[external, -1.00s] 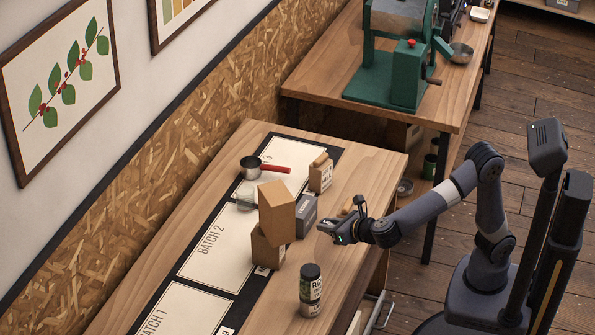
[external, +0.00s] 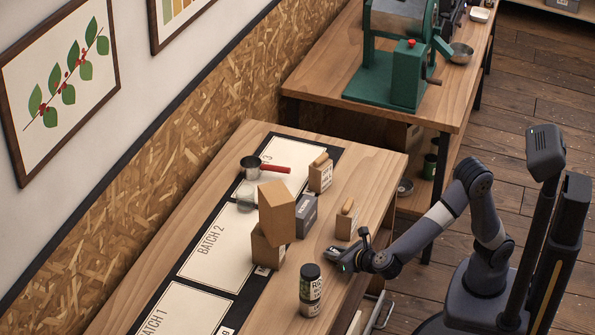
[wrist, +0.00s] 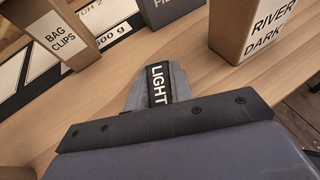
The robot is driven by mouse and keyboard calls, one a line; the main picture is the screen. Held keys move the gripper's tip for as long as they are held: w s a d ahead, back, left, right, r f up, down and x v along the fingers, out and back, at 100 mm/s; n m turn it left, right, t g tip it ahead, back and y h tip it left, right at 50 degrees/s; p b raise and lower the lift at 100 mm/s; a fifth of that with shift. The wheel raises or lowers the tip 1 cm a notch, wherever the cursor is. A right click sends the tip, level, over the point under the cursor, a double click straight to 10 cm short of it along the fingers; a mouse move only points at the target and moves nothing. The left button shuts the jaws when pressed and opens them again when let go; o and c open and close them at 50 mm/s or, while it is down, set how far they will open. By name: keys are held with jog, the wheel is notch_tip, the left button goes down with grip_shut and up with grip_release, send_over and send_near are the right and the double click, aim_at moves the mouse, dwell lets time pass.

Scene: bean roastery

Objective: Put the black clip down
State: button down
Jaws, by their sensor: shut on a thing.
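My gripper (wrist: 153,90) is shut on a black clip (wrist: 157,84) with a white "LIGHT" label, which shows between the two grey fingers in the wrist view. In the external view my gripper (external: 333,257) is low over the near right part of the table, beside its right edge. The clip is too small and covered there to make out. The wrist view shows bare wood around the fingertips, but I cannot tell whether the clip touches it.
A "BAG CLIPS" box (wrist: 62,36) is at left in the wrist view, a "RIVER DARK" pack (wrist: 245,28) at right. In the external view, a dark jar (external: 311,289) stands in front of my gripper, a tilted carton (external: 277,212) and grey box (external: 306,216) beyond it.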

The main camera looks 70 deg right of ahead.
aim_at(335, 251)
jog(key=shift+f, duration=0.15)
jog(key=c, duration=1.3)
grip_release()
jog(key=shift+o, duration=0.2)
jog(key=shift+r, duration=0.25)
jog(key=shift+s+a+r, duration=0.15)
jog(key=shift+s+a, duration=0.05)
jog(key=shift+s, duration=0.05)
jog(key=v, duration=1.1)
jog(key=shift+s, duration=0.2)
jog(key=shift+w, duration=0.1)
jog(key=x, duration=1.2)
jog(key=shift+d+f, duration=0.1)
jog(key=shift+f, duration=0.1)
notch_tip(335, 251, up, 3)
jog(key=shift+f, duration=0.1)
jog(key=shift+r, duration=0.55)
